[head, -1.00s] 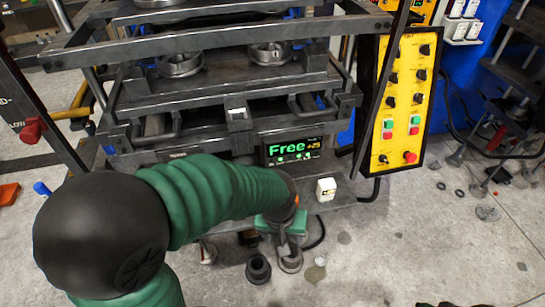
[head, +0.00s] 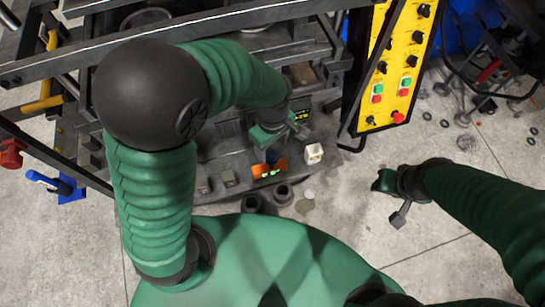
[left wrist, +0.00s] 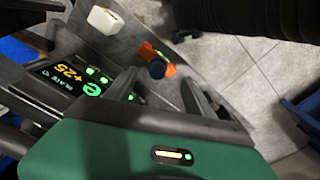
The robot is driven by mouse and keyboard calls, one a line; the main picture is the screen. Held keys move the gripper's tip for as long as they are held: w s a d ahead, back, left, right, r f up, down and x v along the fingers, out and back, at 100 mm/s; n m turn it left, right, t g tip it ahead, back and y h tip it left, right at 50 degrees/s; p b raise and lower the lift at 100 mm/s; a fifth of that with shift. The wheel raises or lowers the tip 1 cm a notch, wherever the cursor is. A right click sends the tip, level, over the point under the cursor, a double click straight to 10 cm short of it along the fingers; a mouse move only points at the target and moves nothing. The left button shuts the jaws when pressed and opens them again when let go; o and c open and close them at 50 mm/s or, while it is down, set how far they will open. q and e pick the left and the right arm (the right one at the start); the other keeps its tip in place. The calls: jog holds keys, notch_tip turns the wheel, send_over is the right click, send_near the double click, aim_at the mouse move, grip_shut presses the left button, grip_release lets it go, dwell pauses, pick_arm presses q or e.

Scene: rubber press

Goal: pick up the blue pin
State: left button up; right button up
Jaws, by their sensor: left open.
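The blue pin (head: 271,157) stands at an orange block (head: 267,171) on the press's front ledge. In the left wrist view its dark blue round top (left wrist: 157,68) shows against the orange block (left wrist: 152,53). My left gripper (head: 283,136) is beside the pin, just behind it in the head view. In the left wrist view my left gripper (left wrist: 165,88) is open, and the pin's top appears beyond and between its fingers, apart from them. My right gripper (head: 392,190) hangs over the floor at the right; its jaws are too small to read.
A white block (head: 314,153) sits right of the orange block on the ledge. Dark round cups (head: 283,194) stand in front. The yellow control panel (head: 397,65) rises at right. A blue clamp-like piece (head: 58,185) is at left.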

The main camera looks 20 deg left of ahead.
aim_at(271, 153)
pick_arm(q)
jog(key=f, duration=0.1)
jog(key=w+f, duration=0.1)
jog(key=shift+w+a+f, duration=0.1)
jog(key=shift+a+f, duration=0.2)
jog(key=shift+a, duration=0.1)
jog(key=f, duration=0.2)
jog(key=f+p, duration=0.1)
jog(key=f, duration=0.1)
jog(key=shift+s+a, duration=0.15)
jog(key=shift+s, duration=0.05)
jog(key=shift+s+f, duration=0.1)
jog(key=shift+f, duration=0.2)
jog(key=shift+d, duration=0.4)
jog(key=shift+d+f, duration=0.1)
jog(key=shift+d, duration=0.05)
jog(key=c, duration=0.4)
jog(key=shift+a, duration=0.35)
grip_shut()
pick_arm(e)
jog(key=shift+w+a+r, duration=0.45)
jog(key=shift+a+r, duration=0.05)
jog(key=shift+r, duration=0.2)
